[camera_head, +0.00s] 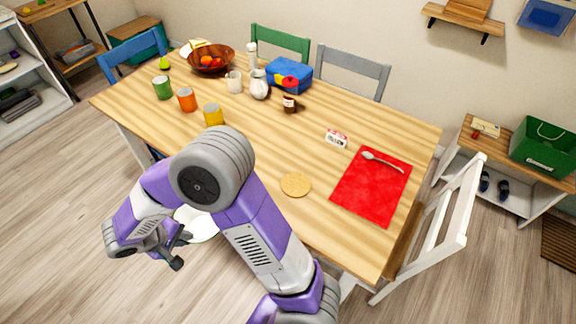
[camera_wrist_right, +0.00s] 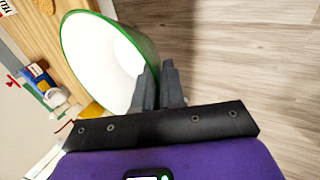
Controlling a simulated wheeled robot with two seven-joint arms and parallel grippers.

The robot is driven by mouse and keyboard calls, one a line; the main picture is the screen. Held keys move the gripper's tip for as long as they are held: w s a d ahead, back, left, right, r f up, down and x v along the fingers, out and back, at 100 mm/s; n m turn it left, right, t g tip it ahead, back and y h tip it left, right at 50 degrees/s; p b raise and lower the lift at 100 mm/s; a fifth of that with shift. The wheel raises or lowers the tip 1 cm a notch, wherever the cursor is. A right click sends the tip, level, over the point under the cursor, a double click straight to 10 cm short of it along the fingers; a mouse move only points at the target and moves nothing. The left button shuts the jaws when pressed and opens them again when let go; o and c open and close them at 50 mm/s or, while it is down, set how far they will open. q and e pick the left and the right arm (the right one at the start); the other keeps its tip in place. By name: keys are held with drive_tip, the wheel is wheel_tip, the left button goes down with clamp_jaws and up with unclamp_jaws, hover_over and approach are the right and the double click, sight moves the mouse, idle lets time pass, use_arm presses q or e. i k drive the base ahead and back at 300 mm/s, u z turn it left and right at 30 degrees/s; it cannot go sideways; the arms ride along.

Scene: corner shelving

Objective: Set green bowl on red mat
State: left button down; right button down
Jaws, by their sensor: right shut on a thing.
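The green bowl (camera_head: 204,230) shows partly in the head view, beyond the near edge of the table; my right arm hides much of it. In the right wrist view the bowl (camera_wrist_right: 98,62) has a green rim and a white inside. My right gripper (camera_head: 180,248) is shut on the bowl's edge, and its fingers (camera_wrist_right: 160,82) pinch the wall in the wrist view. The red mat (camera_head: 368,198) lies flat at the right end of the table, well to the right of the bowl. A spoon (camera_head: 382,161) lies on its upper part. My left gripper is not in view.
A tan round coaster (camera_head: 296,184) lies left of the mat, and a small white box (camera_head: 336,138) above it. Several cups, a jug (camera_head: 259,85) and a fruit bowl (camera_head: 212,66) stand farther back. A white chair (camera_head: 452,220) stands at the right table end.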

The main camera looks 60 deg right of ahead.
sight(369, 190)
drive_tip(key=k, duration=0.7)
drive_tip(key=z, duration=1.5)
drive_tip(key=i, duration=0.5)
drive_tip(key=u, duration=0.05)
